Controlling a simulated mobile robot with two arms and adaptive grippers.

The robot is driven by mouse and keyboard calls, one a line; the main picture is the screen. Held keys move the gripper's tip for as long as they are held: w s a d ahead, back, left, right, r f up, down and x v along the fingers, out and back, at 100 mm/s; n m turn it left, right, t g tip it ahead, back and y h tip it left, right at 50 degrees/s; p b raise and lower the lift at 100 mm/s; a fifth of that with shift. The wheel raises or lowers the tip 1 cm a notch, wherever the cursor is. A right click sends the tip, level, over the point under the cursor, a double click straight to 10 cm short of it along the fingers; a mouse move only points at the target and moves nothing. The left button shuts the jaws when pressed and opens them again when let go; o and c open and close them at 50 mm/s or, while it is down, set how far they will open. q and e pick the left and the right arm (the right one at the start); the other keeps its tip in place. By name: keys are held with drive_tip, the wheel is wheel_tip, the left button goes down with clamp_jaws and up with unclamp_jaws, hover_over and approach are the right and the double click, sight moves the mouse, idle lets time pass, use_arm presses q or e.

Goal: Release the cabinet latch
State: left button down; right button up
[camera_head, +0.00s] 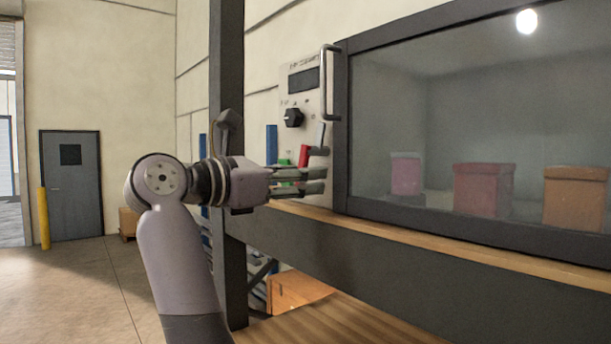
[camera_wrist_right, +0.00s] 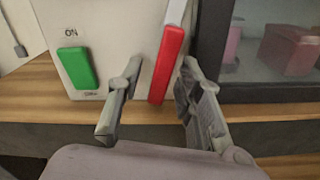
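A cabinet with a dark-framed glass front (camera_head: 480,120) stands on a wooden shelf, with a vertical bar handle (camera_head: 326,85) at its left side. A pale control panel (camera_head: 302,100) beside the glass carries a red lever (camera_head: 304,155), apparently the latch, and a green switch (camera_head: 284,162) marked ON in the right wrist view. My right gripper (camera_head: 318,171) is open in front of the panel's lower part. In the right wrist view the red lever (camera_wrist_right: 167,66) appears between the spread fingers (camera_wrist_right: 161,68), nearer the right one; contact cannot be told. My left gripper is out of view.
A black knob (camera_head: 293,117) and a dark display (camera_head: 303,79) are higher on the panel. Several boxes, one red (camera_head: 484,190), stand behind the glass. A dark post (camera_head: 228,80) rises behind my right arm. The wooden ledge (camera_head: 440,250) runs below the cabinet.

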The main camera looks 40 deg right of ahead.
drive_tip(key=shift+a, duration=0.15)
drive_tip(key=shift+c, duration=1)
drive_tip(key=shift+d, duration=0.2)
clamp_jaws()
drive_tip(key=shift+s+f+n+b, duration=0.2)
drive_tip(key=shift+n+b, duration=0.2)
drive_tip(key=shift+n, duration=0.3)
drive_tip(key=shift+s+r+n, duration=0.15)
drive_tip(key=shift+s+n, duration=0.15)
drive_tip(key=shift+n, duration=0.6)
